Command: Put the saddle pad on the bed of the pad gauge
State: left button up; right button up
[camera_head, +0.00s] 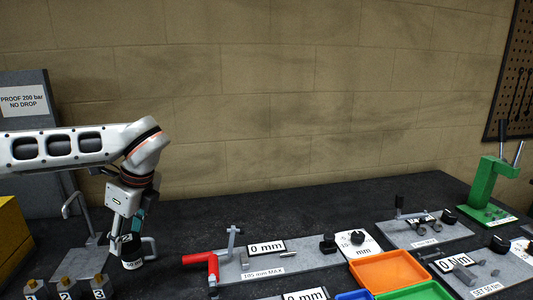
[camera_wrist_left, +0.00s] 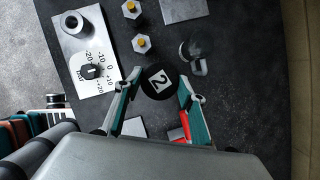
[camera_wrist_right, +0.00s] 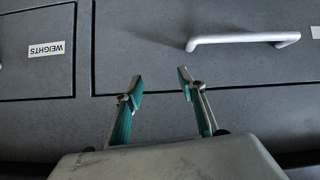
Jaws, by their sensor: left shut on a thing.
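My left gripper (camera_head: 130,238) points down at the left of the bench and is shut on a black round pad (camera_head: 132,263) with a white label. I take this as the saddle pad. A grey gauge plate (camera_head: 285,276) with a red handle, a "0 mm" display and a "105 mm MAX" label lies at the middle. A smaller gauge plate (camera_head: 427,232) lies further right. I cannot tell which is the pad gauge. My right gripper (camera_wrist_right: 160,80) is open and empty.
Numbered blocks (camera_head: 66,284) with yellow tops stand at the lower left. A metal stand (camera_head: 94,262) is close to my left gripper. Orange (camera_head: 388,271) and green (camera_head: 428,291) trays lie right of centre. A green press (camera_head: 484,185) stands far right. Grey drawers (camera_wrist_right: 220,65) face my right gripper.

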pick_arm(q)
jog(key=s+d+f+n+g, duration=0.3)
jog(key=s+d+f+n, duration=0.4)
jog(key=s+d+n, duration=0.1)
jog(key=shift+s+d+f+n+g+h, duration=0.3)
jog(key=shift+s+f+n+h, duration=0.1)
jog(key=shift+s+n, duration=0.55)
pick_arm(e)
jog(key=shift+w+r, duration=0.1)
jog(key=shift+r, duration=0.1)
jog(key=shift+f, duration=0.15)
